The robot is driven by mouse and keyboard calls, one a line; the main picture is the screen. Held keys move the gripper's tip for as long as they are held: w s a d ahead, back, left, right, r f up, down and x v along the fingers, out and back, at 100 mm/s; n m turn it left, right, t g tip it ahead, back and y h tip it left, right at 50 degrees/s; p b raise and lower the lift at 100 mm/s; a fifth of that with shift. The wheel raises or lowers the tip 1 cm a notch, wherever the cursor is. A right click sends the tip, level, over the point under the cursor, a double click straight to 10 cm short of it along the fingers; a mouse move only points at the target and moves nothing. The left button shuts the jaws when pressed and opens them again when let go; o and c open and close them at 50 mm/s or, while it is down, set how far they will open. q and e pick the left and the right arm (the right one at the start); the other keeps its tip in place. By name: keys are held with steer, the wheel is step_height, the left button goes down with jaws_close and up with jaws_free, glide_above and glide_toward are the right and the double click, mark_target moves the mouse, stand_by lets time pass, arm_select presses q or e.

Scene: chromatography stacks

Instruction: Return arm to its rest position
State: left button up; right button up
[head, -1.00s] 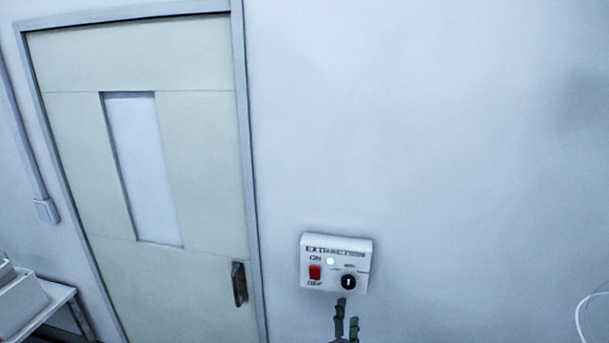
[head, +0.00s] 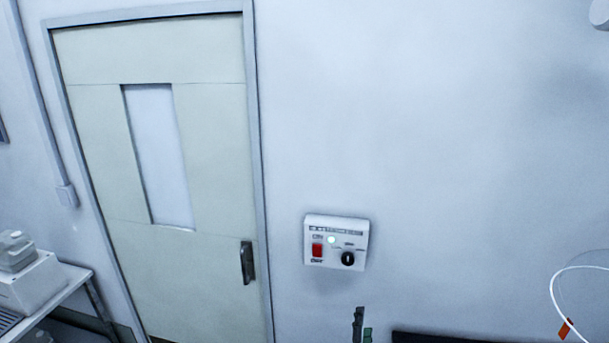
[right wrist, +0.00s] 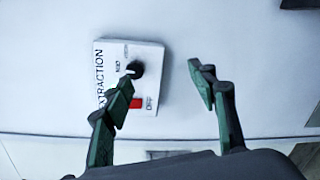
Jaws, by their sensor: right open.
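My right gripper (head: 362,325) shows only by its fingertips at the bottom edge of the head view, below the extraction control box (head: 336,243) on the wall. In the right wrist view the two dark green fingers of the right gripper (right wrist: 165,80) stand apart with nothing between them. The control box (right wrist: 150,62) lies beyond them, partly hidden by the left finger. The box has a red switch (head: 317,250), a lit pale green lamp (head: 332,239) and a black knob (head: 348,258). The fingertips look apart from the box in the head view. My left gripper is not in view.
A closed door (head: 215,180) with a dark handle (head: 247,262) is left of the box. A bench (head: 70,285) with a white instrument (head: 32,285) stands at far left. A white tube (head: 553,290) loops at right. A dark edge (head: 440,337) shows at bottom. The wall is otherwise clear.

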steer(key=s+d+f+m+g, duration=0.6)
steer(key=s+d+f+m, duration=0.4)
steer(key=s+d+f, duration=0.55)
steer(key=s+d+f+m+g+y, duration=0.1)
steer(key=s+f+m+g+y, duration=0.3)
steer(key=s, duration=0.9)
steer(key=s+d+f+m+g+h, duration=0.1)
steer(key=s+d+f+m+g, duration=0.3)
steer(key=s, duration=0.8)
steer(key=s+a+f+y+b, duration=0.1)
steer(key=a+f+b, duration=0.1)
steer(key=f, duration=1.6)
steer(key=s+a+f+b, duration=0.2)
steer(key=f, duration=1.5)
arm_select(q)
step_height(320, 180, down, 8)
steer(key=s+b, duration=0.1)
steer(key=b, duration=0.2)
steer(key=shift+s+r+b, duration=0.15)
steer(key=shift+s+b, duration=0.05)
steer(key=shift+b, duration=0.1)
arm_select(e)
steer(key=s+f+g, duration=0.1)
steer(key=s+f, duration=1.8)
steer(key=f, duration=0.2)
steer(key=shift+f, duration=0.2)
